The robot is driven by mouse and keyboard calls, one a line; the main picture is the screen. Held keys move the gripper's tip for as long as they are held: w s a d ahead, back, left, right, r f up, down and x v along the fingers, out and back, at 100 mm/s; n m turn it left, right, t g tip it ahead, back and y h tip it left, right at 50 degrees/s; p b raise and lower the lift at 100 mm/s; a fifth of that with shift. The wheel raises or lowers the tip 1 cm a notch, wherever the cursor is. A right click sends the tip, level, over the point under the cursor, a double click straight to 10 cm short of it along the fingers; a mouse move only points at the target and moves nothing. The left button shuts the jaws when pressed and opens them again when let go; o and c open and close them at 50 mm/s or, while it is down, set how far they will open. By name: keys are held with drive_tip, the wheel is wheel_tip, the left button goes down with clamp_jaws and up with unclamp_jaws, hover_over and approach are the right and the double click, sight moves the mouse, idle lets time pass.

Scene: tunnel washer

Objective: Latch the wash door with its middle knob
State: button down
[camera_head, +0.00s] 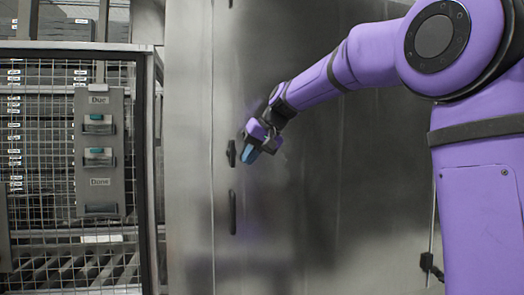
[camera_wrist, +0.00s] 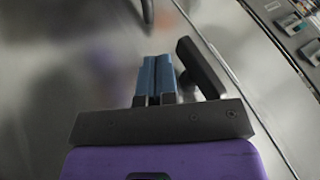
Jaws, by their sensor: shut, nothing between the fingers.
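The wash door (camera_head: 330,220) is a broad steel panel. It looks flush with the frame along a vertical seam on its left. The middle knob (camera_head: 231,153) is a short dark bar near that seam, standing about upright. My gripper (camera_head: 247,157) is just right of the knob, close to the door. In the wrist view my blue fingers (camera_wrist: 155,80) are pressed together with nothing between them. The knob (camera_wrist: 202,68) shows there right beside the fingers, on their right, not between them. Whether they touch it I cannot tell.
A long dark handle (camera_head: 233,212) is below the knob, and another dark fitting (camera_head: 230,3) is at the top edge. To the left stands a wire mesh cage (camera_head: 40,215) with a grey card panel (camera_head: 99,150) marked "Due" and "Done". The door's lower surface is clear.

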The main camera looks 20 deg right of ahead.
drive_tip(key=shift+w+a, duration=0.2)
drive_tip(key=shift+a, duration=0.5)
